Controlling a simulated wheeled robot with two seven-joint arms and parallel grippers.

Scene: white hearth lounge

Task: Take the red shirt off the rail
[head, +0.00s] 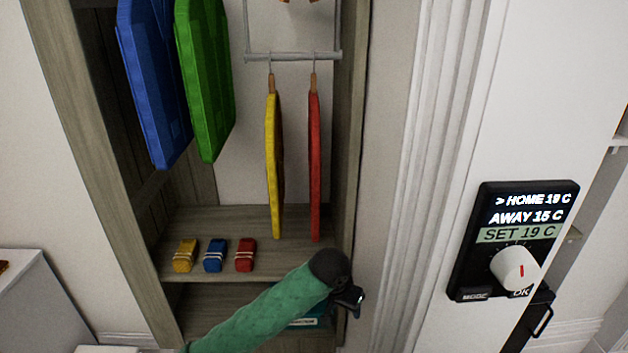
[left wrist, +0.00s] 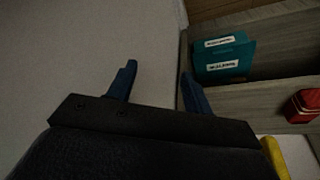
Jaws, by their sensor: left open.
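The red shirt (head: 314,165) hangs edge-on from a hanger at the right end of the rail (head: 300,56) in the head view. A yellow shirt (head: 273,165) hangs just left of it. My left gripper (head: 354,301) is below and right of the red shirt, apart from it, near the wardrobe's right side. In the left wrist view the left gripper (left wrist: 158,85) is open, with nothing between its fingers. The red shirt cannot be made out for sure in that view. My right gripper is not in view.
Blue (head: 152,80) and green (head: 204,80) garments hang at the left. Yellow (head: 185,256), blue (head: 215,256) and red (head: 246,255) bundles lie on the wardrobe shelf (head: 200,220). Teal boxes (left wrist: 225,58) sit lower. A thermostat panel (head: 515,240) is on the right.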

